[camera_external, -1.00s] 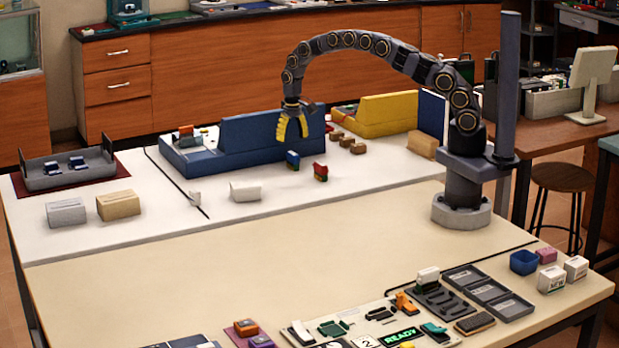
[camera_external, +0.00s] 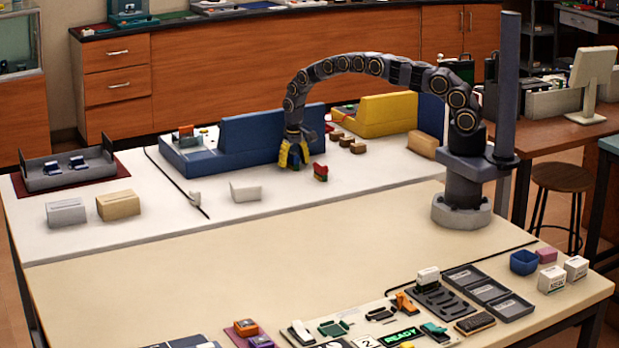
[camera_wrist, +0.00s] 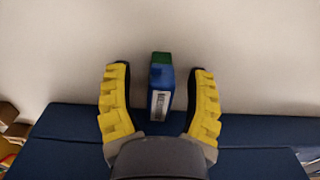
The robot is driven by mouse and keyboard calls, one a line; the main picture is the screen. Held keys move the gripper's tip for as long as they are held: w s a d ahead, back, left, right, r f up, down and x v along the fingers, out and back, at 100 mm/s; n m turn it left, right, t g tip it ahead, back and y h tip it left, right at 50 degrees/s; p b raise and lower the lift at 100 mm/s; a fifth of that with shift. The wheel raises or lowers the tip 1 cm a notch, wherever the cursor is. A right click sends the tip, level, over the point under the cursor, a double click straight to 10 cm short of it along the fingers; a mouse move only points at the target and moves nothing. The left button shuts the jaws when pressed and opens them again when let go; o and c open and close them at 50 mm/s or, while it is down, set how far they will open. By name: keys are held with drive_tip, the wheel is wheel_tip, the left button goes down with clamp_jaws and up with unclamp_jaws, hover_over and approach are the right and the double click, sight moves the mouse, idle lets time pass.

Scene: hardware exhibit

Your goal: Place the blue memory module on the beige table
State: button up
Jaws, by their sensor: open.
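The blue memory module (camera_wrist: 161,88), with a green end and a pale label, stands on the white surface between the two yellow fingers of my gripper (camera_wrist: 158,95) in the wrist view. The fingers are open, with a visible gap on the left side and a narrower one on the right. In the external view my gripper (camera_external: 293,156) is lowered over the module, which is mostly hidden by the fingers. The beige table (camera_external: 240,255) lies in front of the white surface and has a wide bare area.
A red module (camera_external: 320,172) stands just right of my gripper. The blue console (camera_external: 255,135) is close behind it. A white block (camera_external: 245,190) and a tan block (camera_external: 118,205) lie to the left. Trays and parts crowd the beige table's front edge.

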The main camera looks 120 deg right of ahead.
clamp_jaws()
idle(0.3)
